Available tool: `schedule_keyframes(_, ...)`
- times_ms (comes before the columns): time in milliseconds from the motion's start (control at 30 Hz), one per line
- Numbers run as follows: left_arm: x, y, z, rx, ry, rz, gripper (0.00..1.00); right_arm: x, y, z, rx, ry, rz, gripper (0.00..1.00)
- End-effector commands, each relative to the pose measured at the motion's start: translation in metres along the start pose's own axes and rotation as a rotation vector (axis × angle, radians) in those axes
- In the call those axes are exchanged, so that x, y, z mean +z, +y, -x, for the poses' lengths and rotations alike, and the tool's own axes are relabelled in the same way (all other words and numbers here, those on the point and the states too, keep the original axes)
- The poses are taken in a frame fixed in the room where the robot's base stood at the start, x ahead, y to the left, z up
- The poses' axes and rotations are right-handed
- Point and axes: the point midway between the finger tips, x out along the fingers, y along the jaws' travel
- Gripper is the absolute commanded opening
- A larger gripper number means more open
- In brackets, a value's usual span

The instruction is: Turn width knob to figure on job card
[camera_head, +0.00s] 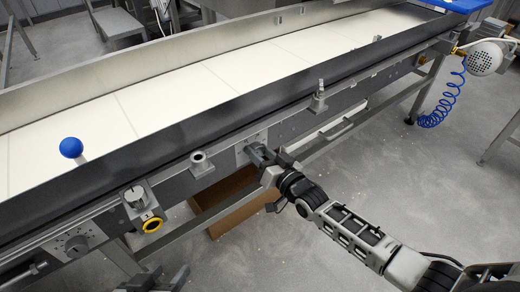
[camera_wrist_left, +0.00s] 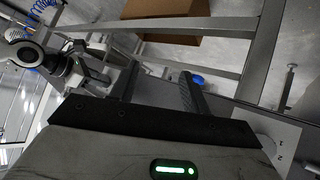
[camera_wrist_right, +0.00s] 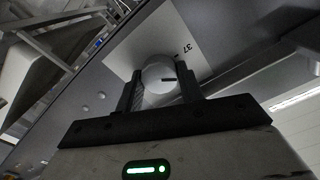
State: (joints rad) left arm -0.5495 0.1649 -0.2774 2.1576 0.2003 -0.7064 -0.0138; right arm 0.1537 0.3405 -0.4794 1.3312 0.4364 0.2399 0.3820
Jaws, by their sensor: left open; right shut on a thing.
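In the right wrist view a round pale knob (camera_wrist_right: 158,76) with a dark pointer line sits on a light plate (camera_wrist_right: 182,38). The pointer line faces right in that view, and the figure 37 is printed on the plate near it. My right gripper (camera_wrist_right: 160,92) is shut on the knob, one finger on each side. In the head view my right gripper (camera_head: 256,152) reaches the conveyor's side plate (camera_head: 242,150) and hides the knob. My left gripper (camera_head: 160,282) is open and empty at the bottom edge; its fingers also show in the left wrist view (camera_wrist_left: 160,86). I cannot make out a job card.
The conveyor belt (camera_head: 180,88) runs diagonally behind its side rail. A blue ball-topped lever (camera_head: 71,147), a yellow-ringed fitting (camera_head: 152,224) and another dial (camera_head: 76,245) are on the left. A cardboard box (camera_head: 228,215) is beneath. A blue coiled hose (camera_head: 445,105) hangs at right.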

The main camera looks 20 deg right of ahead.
Motion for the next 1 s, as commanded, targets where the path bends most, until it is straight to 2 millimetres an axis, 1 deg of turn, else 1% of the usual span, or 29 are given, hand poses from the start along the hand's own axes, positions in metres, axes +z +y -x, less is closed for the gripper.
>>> schedule_keyframes(267, -0.015, 0.001, 0.012, -0.013, 0.035, 0.001, 0.47, 0.0, -0.001, 0.001, 0.001, -0.002, 0.259, 0.15)
schedule_keyframes(500, -0.02, 0.003, 0.022, -0.019, 0.053, 0.003, 0.47, 0.001, -0.001, 0.001, 0.001, -0.003, 0.448, 0.15)
schedule_keyframes(700, -0.023, 0.001, 0.025, -0.028, 0.065, 0.002, 0.47, 0.001, -0.001, 0.001, 0.0, -0.002, 0.559, 0.15)
schedule_keyframes(1000, -0.021, 0.001, 0.027, -0.031, 0.06, 0.003, 0.47, 0.002, -0.001, 0.001, -0.001, -0.002, 0.637, 0.15)
